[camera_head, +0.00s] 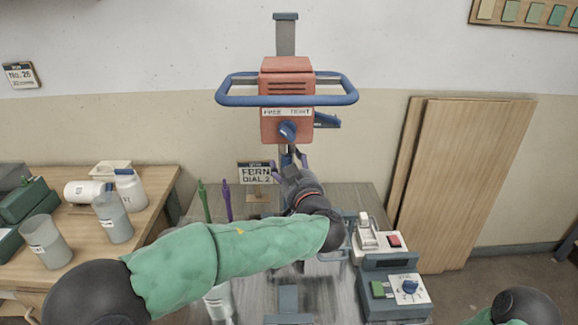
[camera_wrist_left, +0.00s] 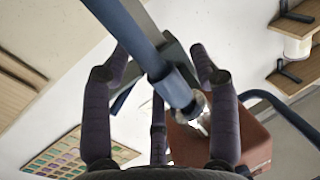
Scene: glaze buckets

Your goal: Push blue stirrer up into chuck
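The orange mixer head (camera_head: 287,85) has a blue handle frame and a blue knob (camera_head: 287,131) under a FREE / TIGHT label. A short blue shaft (camera_head: 287,157) shows below it. In the left wrist view a blue-grey rod (camera_wrist_left: 145,45), which looks like the blue stirrer, runs to a silvery chuck (camera_wrist_left: 194,106) beside the orange housing (camera_wrist_left: 240,143). My left gripper (camera_head: 289,165) is just below the mixer head. Its fingers (camera_wrist_left: 160,65) stand apart around the rod, with gaps visible at both sides. I cannot tell how deep the rod sits. My right gripper is out of view.
A control box (camera_head: 395,288) and a white switch unit (camera_head: 380,240) stand at right. A side table (camera_head: 150,207) with jars is at left. My left arm hides much of the bench.

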